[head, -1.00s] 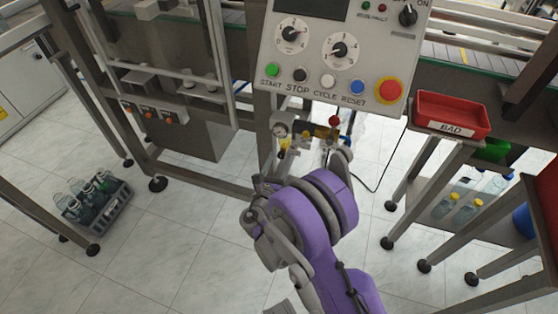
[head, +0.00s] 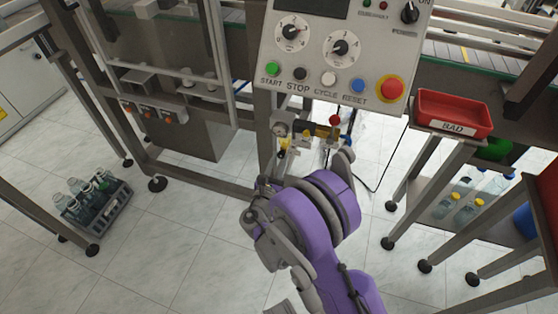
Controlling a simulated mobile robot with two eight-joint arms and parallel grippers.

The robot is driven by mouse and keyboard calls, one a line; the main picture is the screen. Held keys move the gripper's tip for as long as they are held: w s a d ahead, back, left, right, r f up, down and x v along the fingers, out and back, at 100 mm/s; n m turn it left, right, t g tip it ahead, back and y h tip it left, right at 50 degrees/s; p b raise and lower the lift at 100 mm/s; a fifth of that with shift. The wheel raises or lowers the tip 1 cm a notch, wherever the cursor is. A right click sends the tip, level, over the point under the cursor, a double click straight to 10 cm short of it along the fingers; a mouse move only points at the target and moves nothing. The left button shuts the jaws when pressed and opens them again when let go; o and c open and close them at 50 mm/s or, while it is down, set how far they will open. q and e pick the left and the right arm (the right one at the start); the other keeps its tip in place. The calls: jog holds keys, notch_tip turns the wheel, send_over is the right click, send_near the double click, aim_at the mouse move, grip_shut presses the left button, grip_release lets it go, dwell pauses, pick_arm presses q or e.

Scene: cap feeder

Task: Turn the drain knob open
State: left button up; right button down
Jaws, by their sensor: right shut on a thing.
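Under the control panel hangs an air unit (head: 307,134) with a round gauge (head: 280,130), yellow parts and a red knob (head: 335,120) on top. My purple right arm rises from the bottom of the view, and its wrist is just below the unit. My right gripper (head: 283,171) is mostly hidden by the wrist, at the lower left of the unit, below a yellow part. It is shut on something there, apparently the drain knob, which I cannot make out. How far the knob is turned does not show. My left gripper is out of view.
The control panel (head: 318,80) with dials and buttons is above. A red BAD tray (head: 453,113) sits on a stand at the right, bottles below it. A grey bottle crate (head: 96,212) is on the floor at left. A black cable hangs right of the unit. Open floor lies left of my arm.

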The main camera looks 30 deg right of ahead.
jog(key=m, duration=0.3)
jog(key=shift+f+m+b, duration=0.1)
jog(key=shift+m+b, duration=0.2)
jog(key=shift+b, duration=0.1)
jog(key=m, duration=0.4)
jog(key=shift+m+b, duration=0.4)
jog(key=m, duration=0.4)
jog(key=shift+h+b, duration=0.3)
jog(key=shift+m, duration=2.1)
jog(key=c, duration=0.6)
grip_release()
